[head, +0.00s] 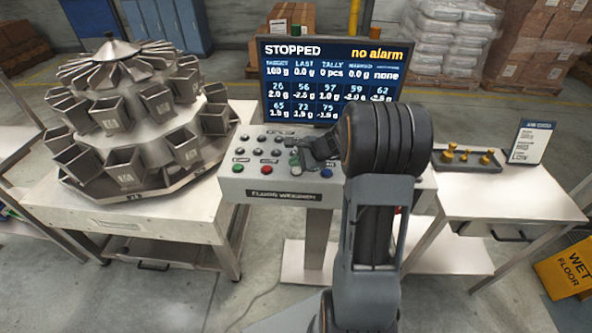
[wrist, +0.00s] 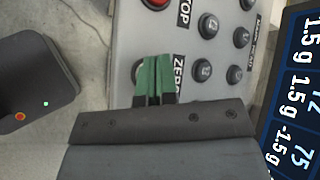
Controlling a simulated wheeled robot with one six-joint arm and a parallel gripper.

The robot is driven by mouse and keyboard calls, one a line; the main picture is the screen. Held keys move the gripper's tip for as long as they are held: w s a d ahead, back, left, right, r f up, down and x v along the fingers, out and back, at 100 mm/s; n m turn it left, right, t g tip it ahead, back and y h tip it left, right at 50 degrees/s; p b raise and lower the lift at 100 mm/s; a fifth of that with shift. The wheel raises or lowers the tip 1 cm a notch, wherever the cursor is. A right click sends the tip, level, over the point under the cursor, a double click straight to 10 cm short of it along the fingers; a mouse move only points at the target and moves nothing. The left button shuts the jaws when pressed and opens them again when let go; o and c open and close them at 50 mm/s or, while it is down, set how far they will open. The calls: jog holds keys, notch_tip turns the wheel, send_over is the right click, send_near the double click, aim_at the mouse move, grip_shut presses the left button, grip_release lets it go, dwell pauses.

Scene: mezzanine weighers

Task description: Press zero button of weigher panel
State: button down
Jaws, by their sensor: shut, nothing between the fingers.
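In the wrist view, the panel (wrist: 180,45) carries a ZERO label (wrist: 178,72). My gripper (wrist: 153,62) is shut and empty, its green fingertips together beside that label. A pale round edge, likely the zero button (wrist: 136,70), shows at their left side; the fingers hide most of it. I cannot tell whether they touch it. In the head view, my gripper (head: 296,161) is over the panel's front row, partly hidden by my arm.
A red STOP button (wrist: 155,3) and several black buttons (wrist: 208,26) sit close by. The screen (head: 330,75) reads STOPPED and no alarm. A multi-bucket weigher (head: 140,120) stands left; a side table (head: 530,200) with a small tray (head: 465,160) stands right.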

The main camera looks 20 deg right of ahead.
aim_at(297, 171)
dwell(0.4)
jog(key=shift+f+b, duration=0.45)
jog(key=shift+b, duration=0.05)
jog(key=shift+f+b, duration=0.4)
jog(key=shift+b, duration=0.05)
dwell(0.6)
jog(key=shift+r, duration=0.1)
jog(key=shift+r+p, duration=0.6)
jog(key=shift+r, duration=0.15)
jog(key=shift+r+p, duration=1.85)
jog(key=shift+r, duration=0.7)
